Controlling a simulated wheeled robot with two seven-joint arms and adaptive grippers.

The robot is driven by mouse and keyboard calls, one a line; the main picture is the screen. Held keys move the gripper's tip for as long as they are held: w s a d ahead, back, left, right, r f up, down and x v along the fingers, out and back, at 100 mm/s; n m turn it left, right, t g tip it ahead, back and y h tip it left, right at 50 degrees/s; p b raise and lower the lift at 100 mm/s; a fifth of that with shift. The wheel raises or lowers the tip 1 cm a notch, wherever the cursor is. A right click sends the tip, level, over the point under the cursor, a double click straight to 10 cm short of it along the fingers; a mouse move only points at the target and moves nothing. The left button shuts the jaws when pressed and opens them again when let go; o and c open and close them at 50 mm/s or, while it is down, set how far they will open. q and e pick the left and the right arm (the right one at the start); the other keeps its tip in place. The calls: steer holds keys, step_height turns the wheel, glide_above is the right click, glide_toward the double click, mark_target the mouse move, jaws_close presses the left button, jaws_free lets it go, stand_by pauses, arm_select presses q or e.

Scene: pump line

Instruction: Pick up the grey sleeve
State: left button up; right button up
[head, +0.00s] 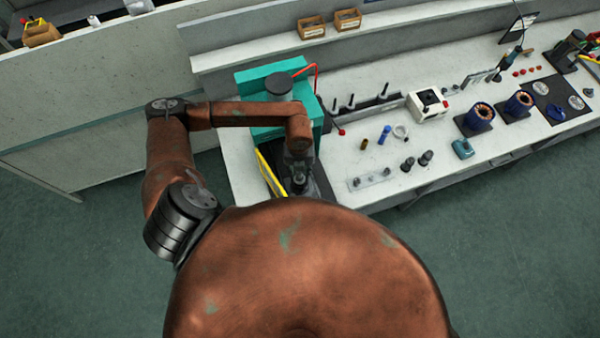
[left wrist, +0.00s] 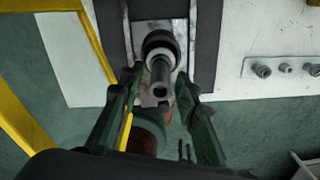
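In the left wrist view a grey, hollow-ended tubular part, which looks like the grey sleeve (left wrist: 161,70), stands out from a dark round collar (left wrist: 160,42) on a metal plate. My left gripper (left wrist: 157,78) has its two green-black fingers spread on either side of it, with gaps visible and nothing clamped. In the head view my left gripper (head: 298,186) is beside the teal machine (head: 246,78), at the bench's front left, and its fingers are too small to make out. The sleeve cannot be told apart there. My right gripper is not in view.
A yellow frame (left wrist: 88,50) stands left of the fingers. A metal strip with bolts (left wrist: 285,69) lies to the right. The white bench (head: 345,160) holds several small parts, a white box (head: 428,105) and blue motor parts (head: 478,117). Green floor lies in front.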

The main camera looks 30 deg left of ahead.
arm_select(q)
steer(key=c, duration=0.7)
step_height(320, 180, up, 9)
steer(key=shift+f+b, duration=0.1)
steer(key=shift+b, duration=1.05)
steer(key=shift+r, duration=0.65)
